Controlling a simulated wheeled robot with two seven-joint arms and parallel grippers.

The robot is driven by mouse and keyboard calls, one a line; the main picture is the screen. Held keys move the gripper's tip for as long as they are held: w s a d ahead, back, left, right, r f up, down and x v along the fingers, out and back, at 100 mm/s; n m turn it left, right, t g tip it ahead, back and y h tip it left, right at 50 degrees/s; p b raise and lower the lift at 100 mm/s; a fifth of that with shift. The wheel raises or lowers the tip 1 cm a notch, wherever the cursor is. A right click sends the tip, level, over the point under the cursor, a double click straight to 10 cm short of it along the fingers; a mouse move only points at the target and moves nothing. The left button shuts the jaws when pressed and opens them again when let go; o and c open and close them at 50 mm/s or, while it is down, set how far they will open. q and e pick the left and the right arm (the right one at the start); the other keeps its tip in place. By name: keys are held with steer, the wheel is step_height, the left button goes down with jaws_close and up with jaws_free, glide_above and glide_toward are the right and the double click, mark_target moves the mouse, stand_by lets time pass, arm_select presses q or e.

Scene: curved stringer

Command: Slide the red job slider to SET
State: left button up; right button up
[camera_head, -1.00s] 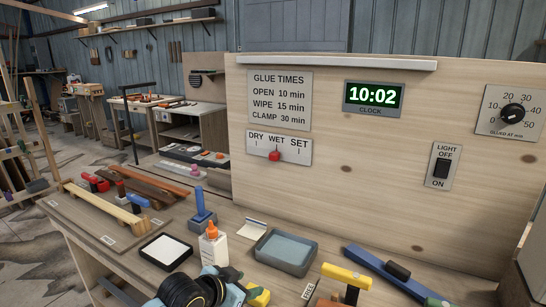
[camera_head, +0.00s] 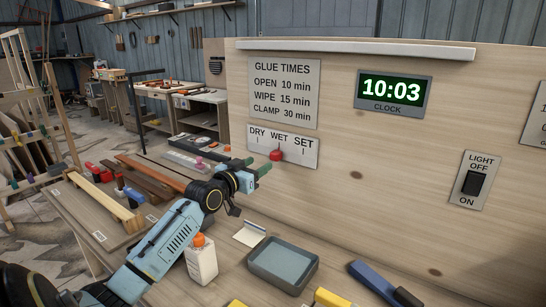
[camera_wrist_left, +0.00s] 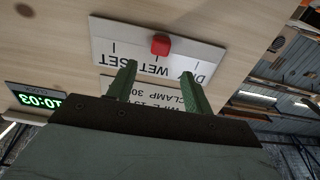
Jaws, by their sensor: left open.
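The red job slider (camera_head: 276,155) sits on a plate (camera_head: 304,158) marked DRY, WET, SET on the wooden panel. It stands at about the WET mark, in the middle of its range. In the left wrist view the red slider (camera_wrist_left: 160,44) shows just beyond my fingertips, with the plate upside down. My left gripper (camera_head: 258,168) is open and empty, a little left of and below the slider in the head view. In the left wrist view its two green fingers (camera_wrist_left: 158,72) stand apart, and nothing is between them. My right gripper is not in view.
The panel also carries a glue times sign (camera_head: 284,90), a clock (camera_head: 393,93) reading 10:03 and a light switch (camera_head: 475,182). On the bench below are a glue bottle (camera_head: 201,262), a grey tray (camera_head: 284,265) and a blue tool (camera_head: 378,284).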

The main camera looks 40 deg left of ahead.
mark_target(274, 156)
arm_select(q)
steer(key=w, duration=0.6)
steer(key=shift+w+a+b, duration=0.3)
steer(key=shift+a+b, duration=0.05)
steer(key=shift+a, duration=0.05)
steer(key=shift+w, duration=0.85)
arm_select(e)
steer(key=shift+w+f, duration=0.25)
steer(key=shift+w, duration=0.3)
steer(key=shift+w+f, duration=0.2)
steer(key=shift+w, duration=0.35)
arm_select(q)
steer(key=shift+c, duration=0.3)
jaws_close()
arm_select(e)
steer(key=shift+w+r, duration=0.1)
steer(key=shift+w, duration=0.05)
